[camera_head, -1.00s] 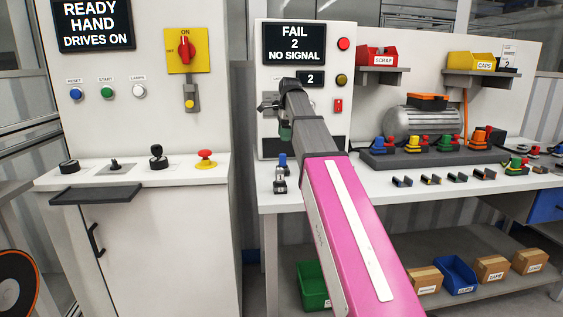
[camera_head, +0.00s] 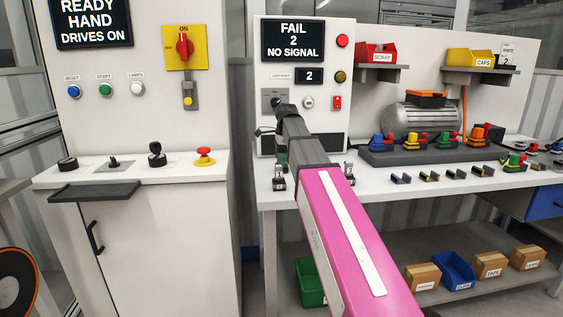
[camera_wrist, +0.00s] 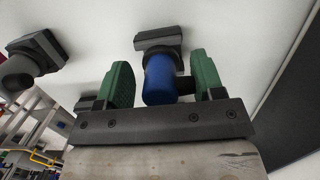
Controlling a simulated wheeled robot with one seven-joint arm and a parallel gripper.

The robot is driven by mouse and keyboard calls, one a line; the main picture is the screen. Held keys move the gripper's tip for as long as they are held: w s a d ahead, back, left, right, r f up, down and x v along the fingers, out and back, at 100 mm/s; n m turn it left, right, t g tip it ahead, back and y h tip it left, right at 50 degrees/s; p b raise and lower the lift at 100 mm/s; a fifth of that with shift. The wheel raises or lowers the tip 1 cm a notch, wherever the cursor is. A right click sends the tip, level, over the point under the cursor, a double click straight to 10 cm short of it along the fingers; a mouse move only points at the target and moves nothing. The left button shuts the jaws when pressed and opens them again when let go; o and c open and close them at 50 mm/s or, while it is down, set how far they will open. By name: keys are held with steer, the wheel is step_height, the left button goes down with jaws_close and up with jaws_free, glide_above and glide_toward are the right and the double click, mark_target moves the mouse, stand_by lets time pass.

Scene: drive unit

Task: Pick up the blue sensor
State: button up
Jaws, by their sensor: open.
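A blue sensor (camera_wrist: 160,80) with a dark grey block (camera_wrist: 158,38) at its far end shows in the wrist view. My gripper (camera_wrist: 160,68) is open, with one green finger on each side of the blue sensor and narrow gaps beside it. In the head view my gripper (camera_head: 281,155) is mostly hidden behind my arm at the bench, and I cannot make out the sensor between its fingers. Another blue-topped part (camera_head: 377,140) stands at the left end of the dark rack (camera_head: 430,156).
The tester panel (camera_head: 342,100) reads "FAIL 2 NO SIGNAL" behind my gripper. Small fixtures (camera_head: 279,180) (camera_head: 349,171) stand on the bench (camera_head: 400,198). Another dark fixture (camera_wrist: 38,55) shows in the wrist view. Several parts line the bench to the right; a control cabinet (camera_head: 150,240) stands left.

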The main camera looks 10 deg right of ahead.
jaws_close()
steer(key=shift+r, duration=0.75)
step_height(320, 180, up, 3)
steer(key=shift+f, duration=0.2)
steer(key=s+a+r, duration=0.6)
steer(key=a+r, duration=0.1)
steer(key=a, duration=0.2)
steer(key=shift+s+a, duration=0.25)
steer(key=shift+s, duration=0.1)
